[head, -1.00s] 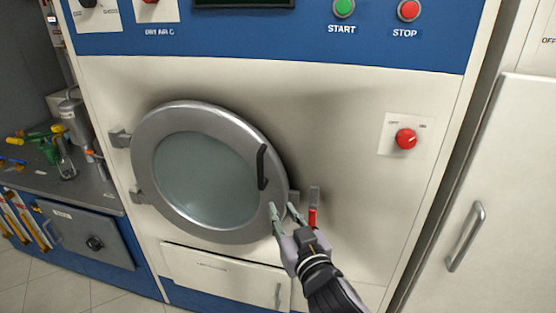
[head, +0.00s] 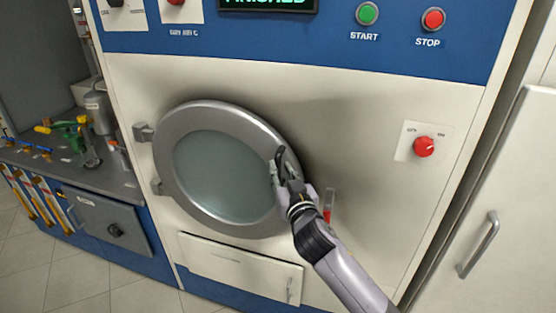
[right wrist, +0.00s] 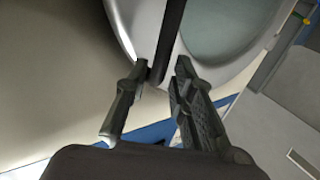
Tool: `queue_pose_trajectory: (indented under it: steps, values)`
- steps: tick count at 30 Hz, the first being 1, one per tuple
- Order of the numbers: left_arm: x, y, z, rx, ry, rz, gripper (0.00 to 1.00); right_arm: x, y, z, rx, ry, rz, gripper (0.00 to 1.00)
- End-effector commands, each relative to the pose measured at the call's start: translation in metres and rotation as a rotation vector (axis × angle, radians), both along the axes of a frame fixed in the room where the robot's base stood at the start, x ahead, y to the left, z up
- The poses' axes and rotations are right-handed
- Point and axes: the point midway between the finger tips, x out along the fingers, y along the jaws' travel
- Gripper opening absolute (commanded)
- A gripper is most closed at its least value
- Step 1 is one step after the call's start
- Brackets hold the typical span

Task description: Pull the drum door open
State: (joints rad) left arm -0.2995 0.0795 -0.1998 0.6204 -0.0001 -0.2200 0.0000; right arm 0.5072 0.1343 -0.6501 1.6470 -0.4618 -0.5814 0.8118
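The round drum door (head: 228,115) has a grey metal ring and a glass pane, and sits in the front of the white and blue machine (head: 340,110). Its hinges are on the left and it looks closed. Its black bar handle (head: 279,155) is on the right side of the ring. My right gripper (head: 279,168) is at the handle, covering its lower part. In the right wrist view the fingers (right wrist: 160,68) are apart, with the black handle (right wrist: 169,35) just ahead of and between the tips. Contact cannot be told. My left gripper is not in view.
A red latch lever (head: 328,212) is right of the door, close to my right arm. A lower panel (head: 240,268) lies under the door. A workbench (head: 105,180) with tools stands at left, and a white cabinet (head: 500,200) at right.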

Motion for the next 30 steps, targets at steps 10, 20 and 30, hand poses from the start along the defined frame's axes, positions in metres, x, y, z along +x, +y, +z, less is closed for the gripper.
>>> queue_pose_trajectory:
  steps: [10, 20, 30]
  values:
    - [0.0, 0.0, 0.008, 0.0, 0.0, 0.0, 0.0, 0.034, 0.009, 0.0, -0.001, 0.001, -0.001, 0.23]
    - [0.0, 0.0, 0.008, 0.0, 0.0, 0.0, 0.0, 0.037, 0.01, 0.0, 0.0, 0.0, 0.0, 0.23]
    - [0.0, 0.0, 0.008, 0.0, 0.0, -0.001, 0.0, 0.037, 0.01, 0.0, 0.0, 0.0, -0.001, 0.03]
